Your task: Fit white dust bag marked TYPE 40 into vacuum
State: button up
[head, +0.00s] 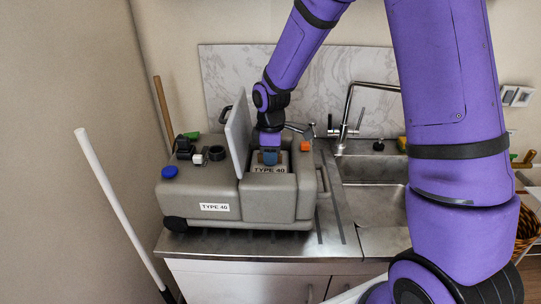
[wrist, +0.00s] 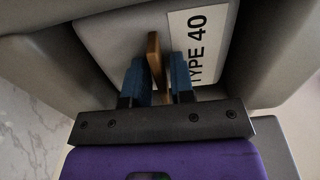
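The grey vacuum (head: 250,204) stands on the steel counter with a TYPE 40 label on its front. Its flat lid (head: 238,135) stands up, open. A pale bag marked TYPE 40 (head: 272,170) sits in the right-hand bay; its label also shows in the wrist view (wrist: 201,45). How deep it is seated is unclear. My gripper (head: 269,157) points down over the bag. In the wrist view its blue fingers (wrist: 158,78) are a little apart, with narrow tan pieces (wrist: 155,58) between them. Whether they clamp these is unclear.
A blue cap (head: 170,172) and a dark round port (head: 217,153) are on the vacuum's left top. The sink (head: 375,170) and tap (head: 346,120) are to the right. A white pole (head: 108,188) leans at left.

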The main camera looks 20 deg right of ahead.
jog(key=shift+r, duration=0.1)
jog(key=shift+r, duration=0.95)
jog(key=shift+o, duration=0.3)
jog(key=o, duration=0.5)
notch_tip(320, 180, up, 11)
jog(key=shift+f, duration=0.1)
